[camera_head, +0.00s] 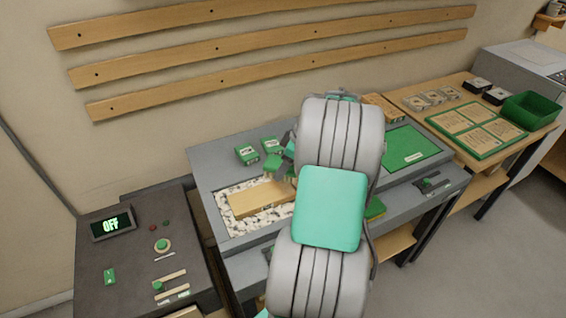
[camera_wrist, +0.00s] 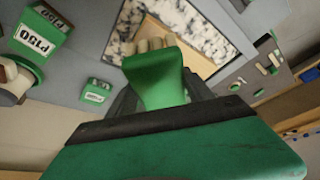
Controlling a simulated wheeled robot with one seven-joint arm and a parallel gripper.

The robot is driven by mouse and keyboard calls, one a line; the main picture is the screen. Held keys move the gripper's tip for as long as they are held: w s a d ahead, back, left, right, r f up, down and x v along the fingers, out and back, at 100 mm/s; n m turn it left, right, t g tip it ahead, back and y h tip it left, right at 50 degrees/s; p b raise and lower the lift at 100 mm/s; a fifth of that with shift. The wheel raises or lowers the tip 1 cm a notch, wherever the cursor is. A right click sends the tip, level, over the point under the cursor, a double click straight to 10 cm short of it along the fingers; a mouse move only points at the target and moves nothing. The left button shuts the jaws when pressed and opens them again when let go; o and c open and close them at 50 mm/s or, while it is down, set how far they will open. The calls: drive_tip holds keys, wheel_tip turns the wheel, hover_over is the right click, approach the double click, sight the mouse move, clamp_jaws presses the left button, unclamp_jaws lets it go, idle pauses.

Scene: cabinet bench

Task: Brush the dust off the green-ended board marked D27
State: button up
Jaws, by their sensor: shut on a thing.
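A pale wooden board (camera_head: 258,198) lies on a tray of white and dark speckled bits (camera_head: 236,222) in the grey bench. In the wrist view the board (camera_wrist: 192,55) shows partly behind the held tool. No D27 mark or green end can be read on it, and my arm may hide its right end in the head view. My gripper (camera_wrist: 160,100) is shut on a green-handled brush (camera_wrist: 158,78) with pale bristles. The brush points toward the board and hides part of it. I cannot tell whether the bristles touch it. In the head view my arm covers most of the gripper.
Green blocks (camera_head: 247,154) stand behind the tray; one in the wrist view (camera_wrist: 42,35) reads P150. A green mat (camera_head: 408,150) lies on the right. A dark control box (camera_head: 140,245) with an OFF display stands left. A wooden table (camera_head: 455,105) holds a green bin (camera_head: 529,110).

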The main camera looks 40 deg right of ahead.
drive_tip(key=shift+f+b, duration=1.65)
drive_tip(key=shift+f, duration=1.35)
drive_tip(key=shift+f+b, duration=0.9)
drive_tip(key=shift+f, duration=0.1)
